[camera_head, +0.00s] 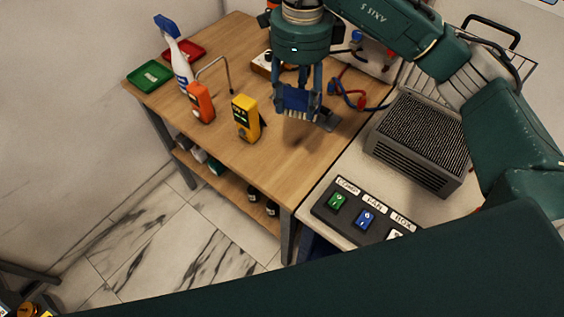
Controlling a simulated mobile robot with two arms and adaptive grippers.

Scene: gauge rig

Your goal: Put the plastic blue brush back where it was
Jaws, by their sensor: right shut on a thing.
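My right gripper (297,92) points down over the wooden table and is shut on the blue brush (295,98). The brush has a blue body with pale bristles facing down. It is held above the tabletop, and a shadow lies below it. Part of the brush is hidden by the gripper's fingers. My left gripper is not in view.
On the wooden table (195,128) stand a yellow meter (245,117), an orange meter (201,103), a spray bottle (177,58), and green (150,76) and red trays. Right are a grey vented box (413,145) and a switch panel (350,213). The table's front middle is clear.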

